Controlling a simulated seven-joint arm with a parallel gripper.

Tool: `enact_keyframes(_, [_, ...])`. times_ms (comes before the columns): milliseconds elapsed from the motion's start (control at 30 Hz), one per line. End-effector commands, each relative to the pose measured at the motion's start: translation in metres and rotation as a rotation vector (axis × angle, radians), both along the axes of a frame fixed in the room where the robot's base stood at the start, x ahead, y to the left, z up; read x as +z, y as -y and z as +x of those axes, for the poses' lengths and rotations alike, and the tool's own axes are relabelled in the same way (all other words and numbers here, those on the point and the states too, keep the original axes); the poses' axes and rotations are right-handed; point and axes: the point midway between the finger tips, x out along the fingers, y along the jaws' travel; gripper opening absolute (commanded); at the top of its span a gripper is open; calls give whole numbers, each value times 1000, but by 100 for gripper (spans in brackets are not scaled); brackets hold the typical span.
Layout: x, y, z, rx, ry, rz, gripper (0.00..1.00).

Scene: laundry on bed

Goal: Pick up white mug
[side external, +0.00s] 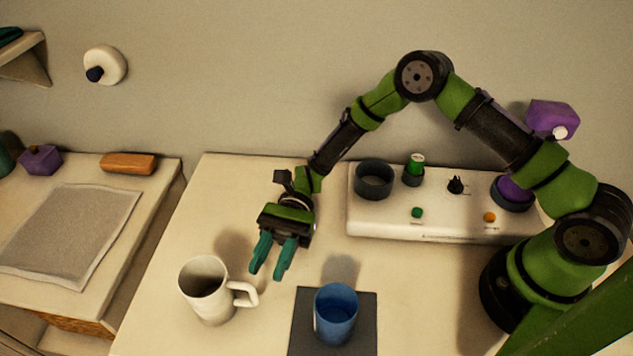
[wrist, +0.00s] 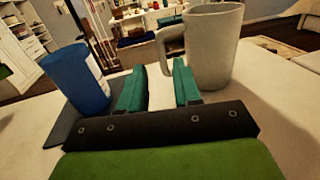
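The white mug (side external: 205,291) stands upright on the table at the lower left in the side view, its handle pointing right. My gripper (side external: 270,272) is above the table, just up and right of the mug, with its two teal fingers apart and nothing between them. In the wrist view the mug (wrist: 212,45) stands beyond and right of the fingers, its handle on the left side near the right fingertip. The gripper (wrist: 160,66) is open there too. I cannot tell whether a finger touches the handle; no grip on it shows.
A blue cup (side external: 335,316) stands on a dark square mat (side external: 304,325), right of the mug. A white panel (side external: 440,228) with knobs and a dark ring lies at the back. A gap separates the table (side external: 225,180) from a left counter (side external: 150,190) with a grey cloth (side external: 70,235).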

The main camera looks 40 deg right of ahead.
Motion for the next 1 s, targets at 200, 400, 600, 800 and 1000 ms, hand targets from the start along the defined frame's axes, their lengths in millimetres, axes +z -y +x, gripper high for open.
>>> enact_keyframes(200, [-1,-13,-9,1,1,-1,33])
enact_keyframes(400, [-7,-38,-24,4,1,-1,33])
enact_keyframes(600, [-7,-54,-33,0,3,-1,33])
enact_keyframes(800, [-6,-56,-34,-1,2,-1,33])
enact_keyframes(1000, [-6,-55,-34,-1,2,-1,8])
